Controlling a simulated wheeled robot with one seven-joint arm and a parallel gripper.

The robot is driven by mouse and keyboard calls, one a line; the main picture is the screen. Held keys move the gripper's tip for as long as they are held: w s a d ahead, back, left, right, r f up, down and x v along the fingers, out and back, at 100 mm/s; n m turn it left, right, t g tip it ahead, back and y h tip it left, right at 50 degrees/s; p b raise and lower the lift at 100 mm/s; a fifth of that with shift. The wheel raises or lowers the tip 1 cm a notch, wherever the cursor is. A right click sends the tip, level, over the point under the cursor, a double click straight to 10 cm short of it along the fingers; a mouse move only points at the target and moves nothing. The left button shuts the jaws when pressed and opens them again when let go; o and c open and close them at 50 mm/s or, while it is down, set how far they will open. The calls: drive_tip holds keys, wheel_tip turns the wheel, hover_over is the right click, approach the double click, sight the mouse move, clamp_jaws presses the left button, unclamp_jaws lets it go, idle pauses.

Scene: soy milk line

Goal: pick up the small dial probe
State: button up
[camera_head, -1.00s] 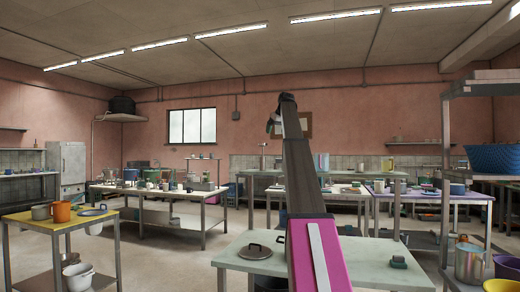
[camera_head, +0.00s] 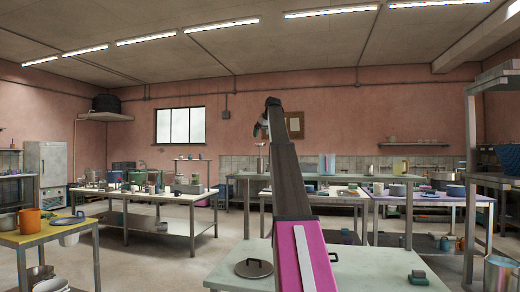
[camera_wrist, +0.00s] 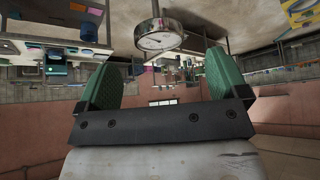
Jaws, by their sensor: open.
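In the head view my gripper (camera_head: 262,130) is raised at the end of my arm, small and partly hidden. I cannot make out the dial there.
A pale table (camera_head: 345,272) stands just in front, with a lid (camera_head: 254,268) and small green blocks (camera_head: 418,278). A yellow table (camera_head: 50,234) is at left. A long crowded table (camera_head: 150,195) and a purple-topped table (camera_head: 430,197) stand farther back. A shelf rack (camera_head: 470,170) is at right.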

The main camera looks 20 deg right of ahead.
sight(260, 144)
drive_tip(key=shift+x, duration=3.45)
drive_tip(key=c, duration=1)
